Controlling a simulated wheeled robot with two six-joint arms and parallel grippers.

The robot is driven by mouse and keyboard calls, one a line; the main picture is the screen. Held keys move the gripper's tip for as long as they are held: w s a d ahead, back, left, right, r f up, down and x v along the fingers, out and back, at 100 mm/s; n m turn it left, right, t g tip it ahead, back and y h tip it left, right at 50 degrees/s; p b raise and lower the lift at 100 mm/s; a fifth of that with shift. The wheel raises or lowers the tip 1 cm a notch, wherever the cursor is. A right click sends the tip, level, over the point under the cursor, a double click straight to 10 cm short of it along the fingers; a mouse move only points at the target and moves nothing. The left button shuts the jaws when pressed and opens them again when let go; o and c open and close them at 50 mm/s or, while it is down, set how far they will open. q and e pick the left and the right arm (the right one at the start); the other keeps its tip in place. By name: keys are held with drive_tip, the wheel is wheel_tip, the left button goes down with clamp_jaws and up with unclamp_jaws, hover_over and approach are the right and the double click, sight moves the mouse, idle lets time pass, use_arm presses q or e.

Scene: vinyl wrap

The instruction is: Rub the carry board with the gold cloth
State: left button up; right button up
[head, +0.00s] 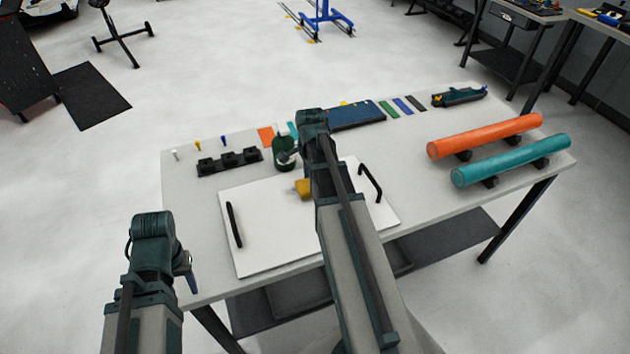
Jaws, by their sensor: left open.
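The carry board (275,233) is a flat white panel with black handles, lying on the grey table. The gold cloth (303,188) shows as a small yellow patch on or just above the board, partly hidden by my right arm. My right arm reaches over the board from below; its gripper is mostly hidden behind the arm, so I cannot tell whether it holds the cloth. My left gripper (188,270) is open, left of the table's front left corner and away from the board.
A black rack (230,162) and a dark green round object (284,150) stand behind the board. An orange roll (485,135) and a teal roll (510,159) lie on supports at the right. Colour strips and a blue mat (358,114) lie along the back edge.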

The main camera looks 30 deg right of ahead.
sight(297, 187)
drive_tip(key=shift+a, duration=0.25)
drive_tip(key=shift+w+a, duration=0.25)
drive_tip(key=shift+a, duration=0.65)
drive_tip(key=shift+w+a, duration=0.25)
drive_tip(key=shift+a, duration=0.65)
use_arm(q)
drive_tip(key=shift+f, duration=0.1)
use_arm(e)
drive_tip(key=shift+w+a+f, duration=0.1)
drive_tip(key=shift+w+a, duration=0.05)
drive_tip(key=shift+a, duration=0.8)
drive_tip(key=shift+w+a, duration=0.15)
drive_tip(key=shift+a, duration=0.75)
use_arm(q)
drive_tip(key=shift+w+r+p, duration=0.1)
drive_tip(key=shift+r+p, duration=0.45)
drive_tip(key=shift+r, duration=0.05)
use_arm(e)
drive_tip(key=shift+w+r, duration=0.15)
drive_tip(key=shift+r, duration=0.4)
use_arm(q)
wheel_tip(297, 187, up, 5)
drive_tip(key=p, duration=0.5)
use_arm(e)
wheel_tip(297, 187, up, 5)
